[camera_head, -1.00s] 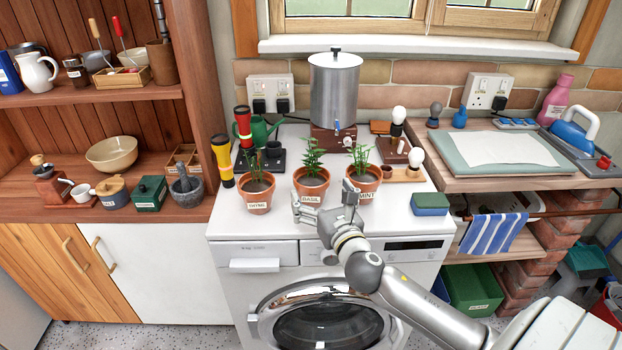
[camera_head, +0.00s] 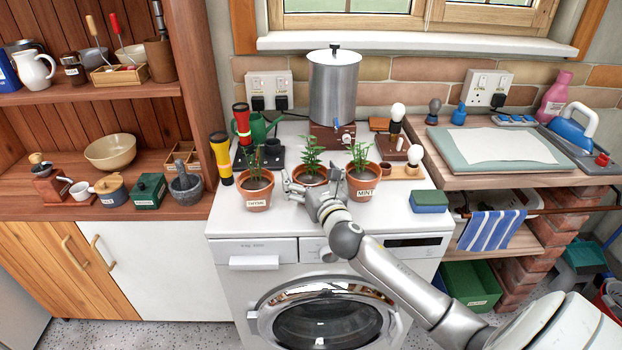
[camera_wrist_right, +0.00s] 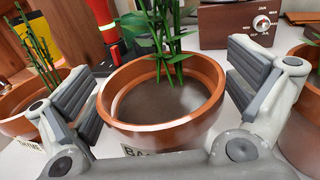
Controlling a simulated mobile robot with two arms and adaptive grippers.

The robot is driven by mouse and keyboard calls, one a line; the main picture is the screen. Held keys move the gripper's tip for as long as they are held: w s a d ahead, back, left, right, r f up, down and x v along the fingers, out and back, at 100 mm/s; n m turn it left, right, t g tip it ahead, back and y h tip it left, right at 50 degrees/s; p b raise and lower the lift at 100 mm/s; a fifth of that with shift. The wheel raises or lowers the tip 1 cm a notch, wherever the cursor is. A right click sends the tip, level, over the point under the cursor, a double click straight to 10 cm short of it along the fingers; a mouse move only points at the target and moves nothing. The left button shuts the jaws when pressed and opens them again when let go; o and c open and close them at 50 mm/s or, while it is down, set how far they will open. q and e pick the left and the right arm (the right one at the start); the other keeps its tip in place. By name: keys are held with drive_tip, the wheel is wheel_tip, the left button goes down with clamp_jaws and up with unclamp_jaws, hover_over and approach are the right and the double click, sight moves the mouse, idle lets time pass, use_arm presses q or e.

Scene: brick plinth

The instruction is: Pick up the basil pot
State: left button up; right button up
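The basil pot (camera_head: 309,177) is a terracotta pot with a green plant, the middle one of three on the white washing machine top. My right gripper (camera_head: 312,184) is at its front with fingers spread to either side. In the right wrist view, the basil pot (camera_wrist_right: 165,100) stands between the two open fingers (camera_wrist_right: 160,92), with visible gaps between pads and rim. Its label is partly hidden by the gripper body. My left gripper is not in view.
The thyme pot (camera_head: 256,190) stands close on the left and the mint pot (camera_head: 362,183) close on the right. A steel urn (camera_head: 333,88) on a brown base stands behind. A blue and green sponge (camera_head: 428,202) lies to the right.

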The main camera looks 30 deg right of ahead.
drive_tip(key=c, duration=1.2)
drive_tip(key=shift+c, duration=0.7)
drive_tip(key=shift+r, duration=0.15)
